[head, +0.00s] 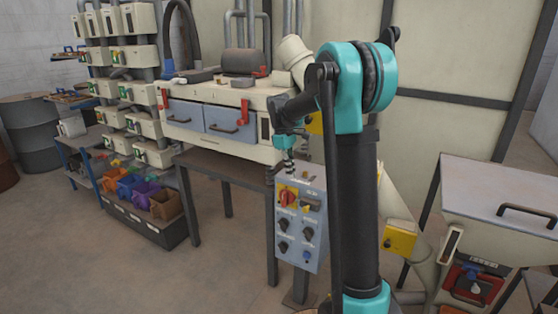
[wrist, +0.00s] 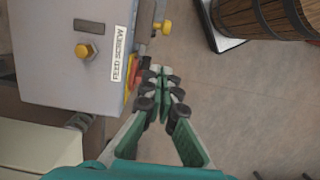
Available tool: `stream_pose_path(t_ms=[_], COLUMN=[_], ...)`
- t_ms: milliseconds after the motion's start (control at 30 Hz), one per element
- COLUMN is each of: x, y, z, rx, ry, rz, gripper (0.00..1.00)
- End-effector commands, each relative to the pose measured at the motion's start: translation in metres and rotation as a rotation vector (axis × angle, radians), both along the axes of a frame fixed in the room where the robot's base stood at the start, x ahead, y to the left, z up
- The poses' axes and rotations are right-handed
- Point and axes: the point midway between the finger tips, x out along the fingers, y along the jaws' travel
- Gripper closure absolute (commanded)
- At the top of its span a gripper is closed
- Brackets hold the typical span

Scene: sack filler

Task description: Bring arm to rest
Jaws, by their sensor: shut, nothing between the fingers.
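My arm (head: 361,190) stands upright in the right middle of the head view, black with teal joints, bent at the top so its forearm reaches left. My gripper (head: 289,168) points down just above the top of a grey control panel (head: 294,262). In the wrist view my gripper (wrist: 163,85) has its green fingers shut together with nothing between them.
A cream machine with blue drawers (head: 226,119) stands behind the panel. Colored bins (head: 146,189) are at left. A metal hopper (head: 490,187) is at right. A wooden barrel (wrist: 262,15) stands on a white platform (wrist: 222,40). The floor around is mostly free.

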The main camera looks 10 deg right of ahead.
Motion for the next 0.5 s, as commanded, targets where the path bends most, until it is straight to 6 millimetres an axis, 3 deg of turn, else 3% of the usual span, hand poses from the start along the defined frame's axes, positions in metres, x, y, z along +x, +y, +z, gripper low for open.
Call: stream_pose_path(t_ms=[167,500], x=[-0.042,-0.164], y=[-0.013,-0.034], z=[-0.010,-0.055], rx=[0.021,0.117], ry=[-0.084,-0.315], rz=[-0.121,-0.485], gripper=[1.00,1.00])
